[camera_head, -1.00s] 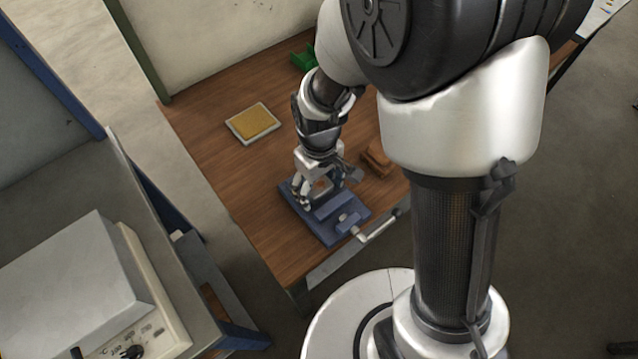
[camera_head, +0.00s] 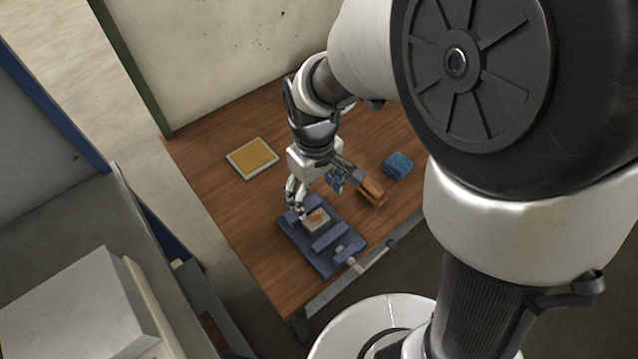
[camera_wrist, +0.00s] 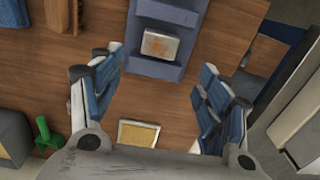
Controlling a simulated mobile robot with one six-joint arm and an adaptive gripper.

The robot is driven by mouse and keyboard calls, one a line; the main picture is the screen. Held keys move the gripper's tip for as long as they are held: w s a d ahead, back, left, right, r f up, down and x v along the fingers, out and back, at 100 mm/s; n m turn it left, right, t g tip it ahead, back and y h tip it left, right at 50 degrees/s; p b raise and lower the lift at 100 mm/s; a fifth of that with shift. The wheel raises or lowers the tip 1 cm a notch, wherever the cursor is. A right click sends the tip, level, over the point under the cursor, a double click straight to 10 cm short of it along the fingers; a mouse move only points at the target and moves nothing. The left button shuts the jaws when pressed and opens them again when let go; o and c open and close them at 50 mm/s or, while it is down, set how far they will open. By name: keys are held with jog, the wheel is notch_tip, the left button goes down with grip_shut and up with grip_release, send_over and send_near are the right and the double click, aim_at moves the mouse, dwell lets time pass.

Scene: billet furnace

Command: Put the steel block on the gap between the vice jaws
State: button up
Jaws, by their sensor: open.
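The steel block (camera_head: 316,219), grey with rusty orange patches on top, sits at the blue vice (camera_head: 329,262), between its jaws as far as the views show. In the wrist view the block (camera_wrist: 160,45) lies across the middle of the vice (camera_wrist: 164,13), with blue bars on both sides of it. My gripper (camera_head: 295,197) is above and behind the block, apart from it. In the wrist view my gripper (camera_wrist: 165,95) is open, its blue-padded fingers wide apart with nothing between them.
A yellow pad in a pale tray (camera_head: 252,158) lies at the back left of the wooden table (camera_head: 215,160). A brown wooden block (camera_head: 371,190) and a folded blue cloth (camera_head: 398,165) lie right of the vice. A green object (camera_wrist: 46,134) shows in the wrist view. The vice handle (camera_head: 375,256) juts past the front edge.

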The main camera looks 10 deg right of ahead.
jog(key=s+d+r+m+t, duration=0.2)
jog(key=s+d+r+m, duration=0.1)
jog(key=s+d+r, duration=0.2)
jog(key=s+d+r+m+t, duration=0.2)
jog(key=s+d+r+m, duration=0.1)
jog(key=s+d+r, duration=0.3)
notch_tip(320, 180, up, 4)
jog(key=s, duration=0.2)
jog(key=shift+s+r+m+t, duration=0.15)
jog(key=shift+s+m+t, duration=0.15)
jog(key=shift+m, duration=0.1)
jog(key=shift+c, duration=0.6)
